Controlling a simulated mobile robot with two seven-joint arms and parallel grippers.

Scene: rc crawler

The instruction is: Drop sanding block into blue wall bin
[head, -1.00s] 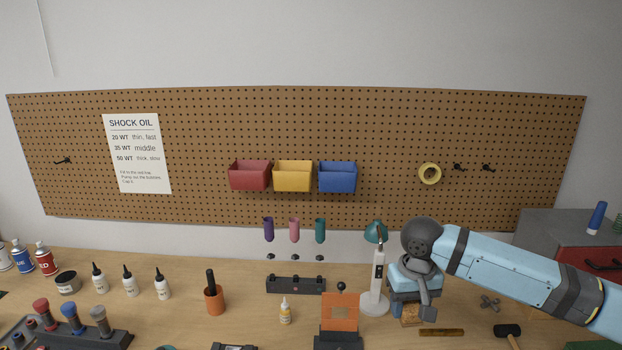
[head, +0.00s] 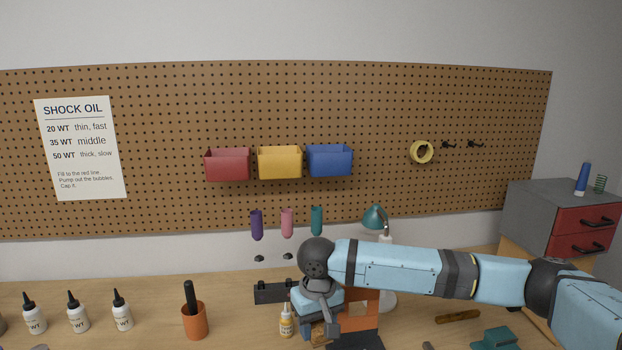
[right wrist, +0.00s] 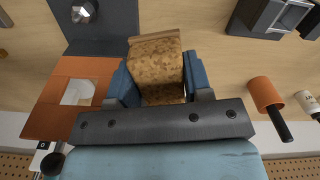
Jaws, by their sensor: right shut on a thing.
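The blue wall bin (head: 330,161) hangs on the pegboard, rightmost of three bins, with its top open. My right gripper (head: 318,328) is low over the bench, below the bin and in front of it. In the right wrist view the right gripper (right wrist: 158,78) is shut on the sanding block (right wrist: 157,62), a brown, speckled block held between its two blue fingers. In the head view the block is mostly hidden by the gripper. My left gripper is not in view.
A red bin (head: 227,165) and a yellow bin (head: 279,163) hang left of the blue one. Coloured holders (head: 287,222) hang below. An orange stand (head: 360,312), a lamp (head: 375,217) and a glue bottle (head: 287,322) stand near my right gripper. An orange cup (head: 194,320) stands left.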

